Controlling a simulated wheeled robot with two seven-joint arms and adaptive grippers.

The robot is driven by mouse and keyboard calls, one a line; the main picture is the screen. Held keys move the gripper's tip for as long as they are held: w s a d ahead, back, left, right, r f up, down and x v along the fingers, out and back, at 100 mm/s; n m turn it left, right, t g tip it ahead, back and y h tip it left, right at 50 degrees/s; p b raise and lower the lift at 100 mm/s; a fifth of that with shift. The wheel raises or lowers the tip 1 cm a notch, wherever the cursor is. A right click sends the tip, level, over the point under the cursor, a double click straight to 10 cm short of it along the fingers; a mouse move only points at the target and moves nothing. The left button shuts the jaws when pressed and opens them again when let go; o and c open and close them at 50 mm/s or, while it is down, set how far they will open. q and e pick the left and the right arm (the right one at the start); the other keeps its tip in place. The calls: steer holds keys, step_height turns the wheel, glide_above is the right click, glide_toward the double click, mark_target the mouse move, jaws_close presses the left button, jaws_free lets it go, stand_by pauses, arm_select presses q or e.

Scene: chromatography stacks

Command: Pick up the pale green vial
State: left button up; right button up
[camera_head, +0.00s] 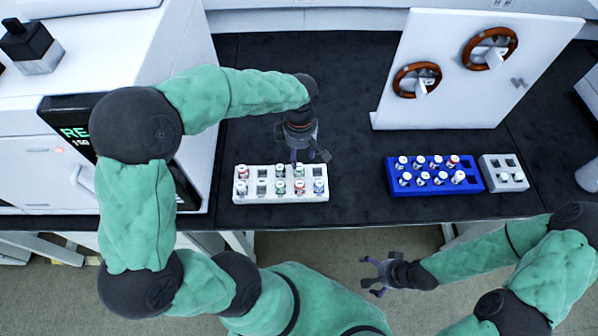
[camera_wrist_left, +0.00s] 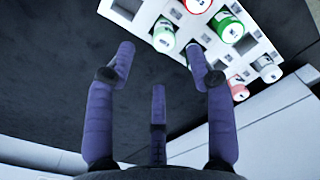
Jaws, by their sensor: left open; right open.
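A white rack (camera_head: 251,197) on the black bench holds several small vials with coloured bands. In the left wrist view, a pale green vial (camera_wrist_left: 164,38) stands at the rack's edge, and a stronger green vial (camera_wrist_left: 230,28) is to its right. I cannot tell surely which green vial in the head view matches each. My left gripper (camera_head: 304,156) hangs above the rack's far right side, open and empty. In the left wrist view, the spread fingers of the left gripper (camera_wrist_left: 160,62) point towards the pale green vial, apart from it. My right gripper (camera_head: 373,276) is open and empty in front of the bench.
A blue rack (camera_head: 436,187) with several vials stands to the right, beside a small grey-white rack (camera_head: 498,161). A white panel with two brown rings (camera_head: 440,105) stands behind them. A white instrument (camera_head: 120,60) is at left. Bare bench lies between the white and blue racks.

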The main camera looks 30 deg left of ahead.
mark_target(299, 167)
arm_select(q)
steer(key=shift+s+f+b, duration=0.15)
steer(key=shift+f+b, duration=0.55)
steer(key=shift+f, duration=0.8)
steer(key=shift+s+f+b, duration=0.1)
steer(key=shift+f+b, duration=0.6)
steer(key=shift+f, duration=0.8)
jaws_close()
